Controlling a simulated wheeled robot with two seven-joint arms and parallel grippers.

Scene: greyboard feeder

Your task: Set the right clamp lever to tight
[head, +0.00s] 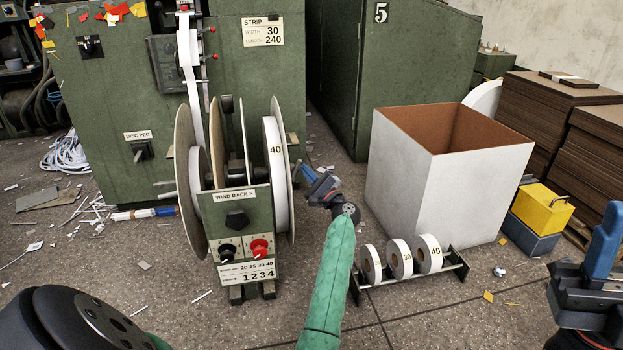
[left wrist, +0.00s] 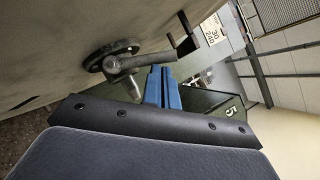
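The right clamp lever (left wrist: 130,64) is a grey metal arm on a round hub, with a stubby round peg. In the left wrist view it sits on the pale side face of the right reel. In the head view a small part of it (head: 297,170) shows at the right side of the reel stand. My left gripper (head: 308,173) is beside it; its blue fingers (left wrist: 161,86) are close together with only a thin line between them. Their tips are near the lever arm; contact is unclear. My right gripper (head: 603,240) is at the right edge, partly cut off.
The green reel stand (head: 236,222) carries large discs and a "40" strip reel (head: 276,150). A rack of small rolls (head: 400,260) stands on the floor to the right, before a big white box (head: 420,185). A yellow box (head: 542,208) is further right. Scraps litter the floor.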

